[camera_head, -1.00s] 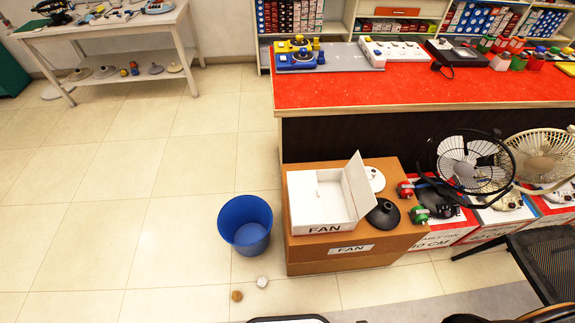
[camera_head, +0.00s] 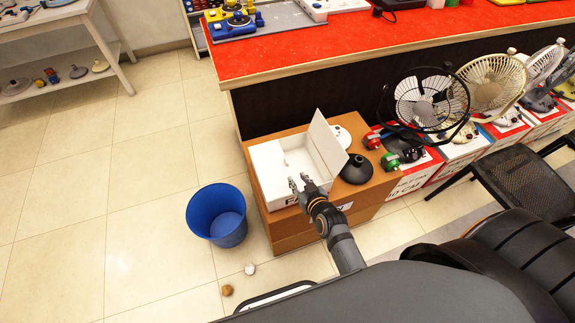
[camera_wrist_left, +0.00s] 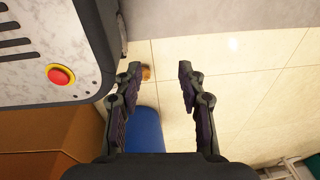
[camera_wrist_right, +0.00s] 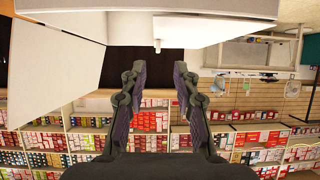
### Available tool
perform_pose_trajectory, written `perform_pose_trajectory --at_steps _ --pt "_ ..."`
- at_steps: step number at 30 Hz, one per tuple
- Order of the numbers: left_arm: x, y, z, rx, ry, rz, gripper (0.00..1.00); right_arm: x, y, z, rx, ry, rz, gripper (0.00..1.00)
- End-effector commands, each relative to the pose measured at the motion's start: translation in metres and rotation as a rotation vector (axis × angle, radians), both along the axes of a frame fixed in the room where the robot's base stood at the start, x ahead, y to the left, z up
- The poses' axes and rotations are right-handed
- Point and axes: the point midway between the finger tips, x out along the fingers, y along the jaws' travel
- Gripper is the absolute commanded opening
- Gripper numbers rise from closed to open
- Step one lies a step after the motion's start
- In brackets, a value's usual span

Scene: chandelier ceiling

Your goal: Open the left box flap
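A white box marked FAN (camera_head: 272,190) sits on a brown carton (camera_head: 262,222). Its right flap (camera_head: 328,142) stands up, leaning outward; a flat white panel, which looks like the left flap (camera_head: 266,160), lies over its left part. My right gripper (camera_head: 299,181) is open and empty at the box's front edge; I cannot tell whether it touches. In the right wrist view (camera_wrist_right: 159,70) a large white flap (camera_wrist_right: 55,60) stands at left and a smaller white panel (camera_wrist_right: 205,32) lies above the fingertips. My left gripper (camera_wrist_left: 160,70) is open and empty above the floor.
A blue bucket (camera_head: 215,215) stands left of the carton. A black cone-shaped base (camera_head: 357,170) and a white disc (camera_head: 341,136) sit right of the box.

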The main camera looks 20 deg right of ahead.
Motion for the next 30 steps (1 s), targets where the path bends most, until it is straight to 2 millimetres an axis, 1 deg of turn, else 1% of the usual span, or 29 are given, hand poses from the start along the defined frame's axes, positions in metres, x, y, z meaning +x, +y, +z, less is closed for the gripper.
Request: perform_pose_trajectory --at_steps 3,6,10,14,15,18,22,23,25,26,30 --pt "-0.001 0.0 -0.001 0.0 0.001 0.0 0.4 0.006 0.001 0.004 0.001 -0.061 -0.024 0.3" --pt "-0.002 0.0 -0.001 0.0 0.003 0.0 0.4 0.007 0.001 0.005 0.001 -0.076 -0.031 0.3" --pt "-0.003 0.0 -0.006 0.0 0.005 0.0 0.4 0.012 0.001 0.001 -0.001 -0.078 -0.03 0.3" --pt "-0.005 0.0 -0.022 0.0 0.008 0.001 0.4 0.033 0.002 -0.01 -0.002 -0.079 -0.029 0.3" --pt "-0.005 0.0 -0.033 0.0 0.008 0.001 0.4 0.042 0.002 -0.017 0.0 -0.08 -0.029 0.3" --pt "-0.006 0.0 -0.053 0.0 0.009 0.001 0.4 0.062 0.002 -0.027 0.0 -0.08 -0.03 0.3" --pt "-0.006 0.0 -0.073 0.0 0.01 0.001 0.4 0.083 0.003 -0.034 0.0 -0.078 -0.03 0.3" --pt "-0.005 0.0 -0.076 0.0 0.013 0.001 0.4 0.087 0.003 -0.036 -0.001 -0.077 -0.03 0.3" --pt "0.011 0.001 -0.077 0.001 0.001 0.0 0.4 0.094 0.004 -0.037 0.0 -0.077 -0.029 0.3" --pt "0.014 0.001 -0.078 0.001 -0.001 0.001 0.4 0.096 0.004 -0.037 0.001 -0.076 -0.03 0.3" --pt "0.021 0.0 -0.078 0.001 -0.001 0.001 0.4 0.103 0.004 -0.037 0.001 -0.075 -0.031 0.3"
